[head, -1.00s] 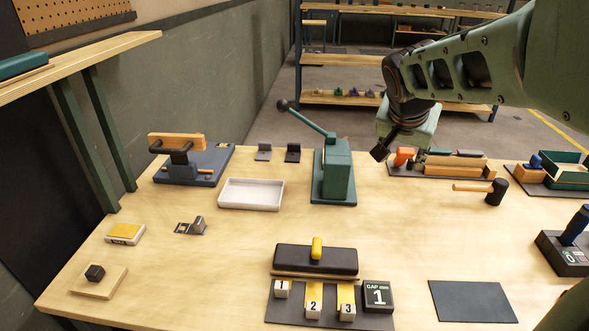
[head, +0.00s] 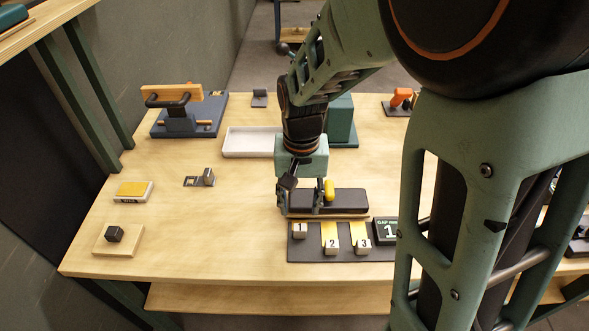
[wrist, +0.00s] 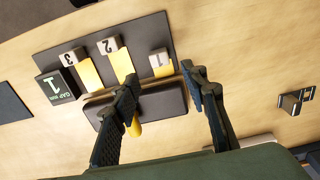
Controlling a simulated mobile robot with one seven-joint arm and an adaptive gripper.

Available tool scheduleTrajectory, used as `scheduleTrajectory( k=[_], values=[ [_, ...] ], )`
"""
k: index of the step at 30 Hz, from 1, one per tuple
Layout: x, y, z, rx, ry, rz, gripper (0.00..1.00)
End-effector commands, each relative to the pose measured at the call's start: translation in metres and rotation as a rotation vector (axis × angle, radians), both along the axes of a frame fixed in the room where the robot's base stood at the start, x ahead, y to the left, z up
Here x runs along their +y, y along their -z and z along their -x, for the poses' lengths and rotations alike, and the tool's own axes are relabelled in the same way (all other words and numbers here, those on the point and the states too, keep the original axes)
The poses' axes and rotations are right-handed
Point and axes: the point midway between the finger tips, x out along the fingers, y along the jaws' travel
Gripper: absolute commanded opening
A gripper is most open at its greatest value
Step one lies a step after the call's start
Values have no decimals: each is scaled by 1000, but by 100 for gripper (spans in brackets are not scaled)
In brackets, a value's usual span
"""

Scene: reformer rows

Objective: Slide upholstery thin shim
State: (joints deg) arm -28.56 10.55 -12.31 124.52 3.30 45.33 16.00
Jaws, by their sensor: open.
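A black padded block (head: 345,198) with a yellow handle (head: 329,190) lies across the back of a dark mat (head: 312,252). Three yellow strips with white numbered tags stick out from under its front edge: tag 1 (head: 299,231), tag 2 (head: 332,247) and tag 3 (head: 364,246). In the wrist view, tag 1 (wrist: 159,62) shows less yellow than tag 2 (wrist: 111,45). A black "GAP 1" block (head: 385,231) stands at the mat's right. My gripper (head: 303,209) is open and empty, pointing down over the block's left end; in the wrist view its fingers (wrist: 160,76) frame tag 1.
A white tray (head: 248,143) and a green press (head: 341,122) stand behind. A blue fixture (head: 187,117), a small grey bracket (head: 206,178), a yellow-topped box (head: 133,191) and a wooden pad with black cube (head: 106,243) are left.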

Motion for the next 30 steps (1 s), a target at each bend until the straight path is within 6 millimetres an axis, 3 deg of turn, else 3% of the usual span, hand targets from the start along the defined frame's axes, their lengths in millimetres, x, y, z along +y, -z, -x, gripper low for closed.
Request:
scheduleTrajectory(
  k=[9,15,21,29,30],
  values=[
    [-1,60,1,4,2,3,41],
    [-1,89,0,0,2,2,41],
    [-1,99,0,-2,2,1,41],
    [-1,100,-1,-3,1,1,41],
    [-1,100,-1,-3,1,1,36]
  ],
)
